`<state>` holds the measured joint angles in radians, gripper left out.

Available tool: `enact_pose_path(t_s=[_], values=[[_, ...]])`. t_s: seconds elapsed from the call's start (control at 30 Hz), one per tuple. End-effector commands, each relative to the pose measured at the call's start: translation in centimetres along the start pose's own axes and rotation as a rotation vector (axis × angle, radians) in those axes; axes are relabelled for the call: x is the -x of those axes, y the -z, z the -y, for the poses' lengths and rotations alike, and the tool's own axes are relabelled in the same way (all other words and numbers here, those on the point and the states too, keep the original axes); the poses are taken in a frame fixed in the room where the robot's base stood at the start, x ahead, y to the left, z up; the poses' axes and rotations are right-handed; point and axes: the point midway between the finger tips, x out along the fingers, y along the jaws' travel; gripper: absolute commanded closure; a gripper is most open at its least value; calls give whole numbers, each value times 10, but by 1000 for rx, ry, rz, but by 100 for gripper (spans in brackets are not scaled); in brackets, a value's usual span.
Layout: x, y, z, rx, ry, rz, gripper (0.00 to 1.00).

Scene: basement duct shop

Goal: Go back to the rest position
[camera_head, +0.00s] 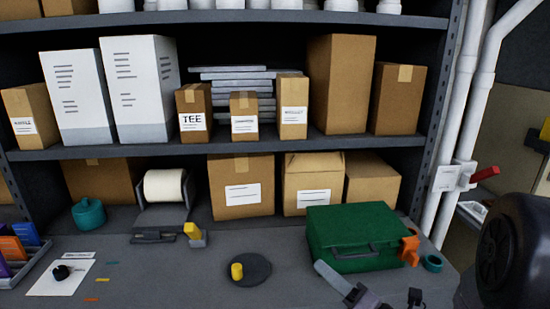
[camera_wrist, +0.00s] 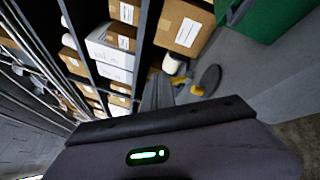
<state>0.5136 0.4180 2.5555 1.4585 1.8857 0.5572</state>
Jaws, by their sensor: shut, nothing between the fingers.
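My gripper (camera_head: 322,268) shows at the bottom of the head view, in front of the green case and over the grey bench. It is shut and empty. In the wrist view its dark fingers (camera_wrist: 157,88) stick out past the purple-grey housing, which has a lit green indicator. The fingers point toward the bench and shelves. Part of my arm runs out of the bottom of the head view.
The green case (camera_head: 352,232) stands close to my gripper. A dark round disc (camera_head: 262,272) with a yellow piece (camera_head: 237,271) lies to its left. A roll holder (camera_head: 165,187) stands further back. Boxes fill the shelves (camera_head: 300,148) behind. White pipes (camera_head: 462,130) rise at the right.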

Motion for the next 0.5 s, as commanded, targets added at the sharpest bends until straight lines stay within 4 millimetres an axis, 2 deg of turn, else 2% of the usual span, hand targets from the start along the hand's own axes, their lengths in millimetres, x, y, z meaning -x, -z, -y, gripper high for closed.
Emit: enact_pose_path(t_s=[0.03, 0.07, 0.1, 0.17, 0.2, 0.23, 0.27, 0.3, 0.33, 0.4, 0.47, 0.5], values=[[-7, 32, -41, 168, -78, -161, 100], [-6, 56, -63, 287, -129, -270, 100], [1, 90, -88, 469, -205, -422, 100], [28, 141, -117, 809, -339, -665, 100], [55, 169, -125, 1094, -443, -835, 100], [76, 182, -124, 1307, -516, -950, 100], [94, 187, -119, 1515, -582, -1049, 100], [114, 184, -111, 1780, -659, -1164, 100], [126, 177, -106, 1964, -707, -1236, 100], [142, 151, -99, 2333, -784, -1364, 100], [147, 130, -99, 2563, -819, -1435, 100], [149, 119, -100, -2642, 821, 1453, 100]])
